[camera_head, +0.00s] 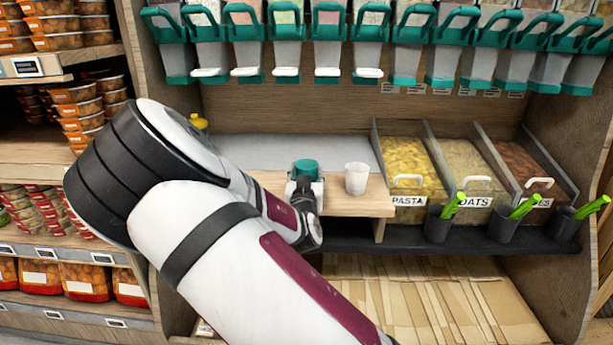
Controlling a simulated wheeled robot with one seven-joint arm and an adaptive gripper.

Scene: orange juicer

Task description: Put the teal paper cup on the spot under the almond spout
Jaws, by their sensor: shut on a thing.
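The teal paper cup (305,167) is in my gripper (305,182), near the front of the light wooden ledge. My gripper is shut on the cup, and its fingers hide the cup's lower part. I cannot tell whether the cup's base touches the ledge. A row of clear dispensers with teal handles and spouts (287,75) hangs above and behind. Their labels are too small to read, so I cannot tell which is the almond spout.
A white cup (357,179) stands on the wooden ledge (345,207), just right of my gripper. Bins of pasta (408,165), oats (466,168) and a brown food (516,166) stand further right. A grey surface (270,150) behind the ledge looks mostly clear. My arm hides the left part.

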